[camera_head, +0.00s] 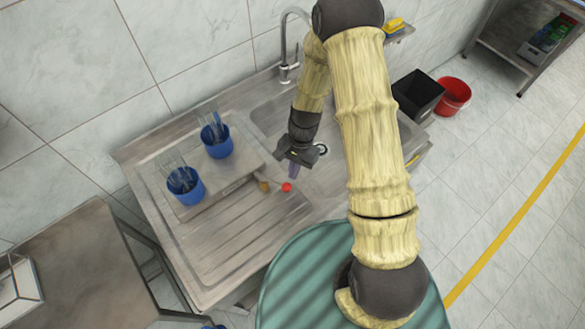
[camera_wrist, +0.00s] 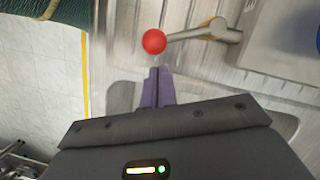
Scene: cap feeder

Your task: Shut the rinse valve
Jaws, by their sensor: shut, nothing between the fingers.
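The rinse valve shows as a lever with a red ball knob (camera_head: 287,187) and a brass-coloured body (camera_head: 263,185), at the front edge of the raised plate on the drainboard. In the wrist view the red knob (camera_wrist: 154,41) is just beyond my fingertips, and the metal lever (camera_wrist: 200,33) runs from it to the right into the valve body (camera_wrist: 222,30). My gripper (camera_head: 293,172) is shut and empty, its purple fingers (camera_wrist: 156,75) pointing at the knob. A small gap shows between fingertips and knob in the wrist view; contact is not seen.
Two blue cups (camera_head: 186,187) (camera_head: 217,141) with utensils stand on the raised plate (camera_head: 240,163) left of my gripper. A tap (camera_head: 287,65) rises behind the sink. A black bin (camera_head: 417,95) and a red bucket (camera_head: 453,96) stand on the floor at right.

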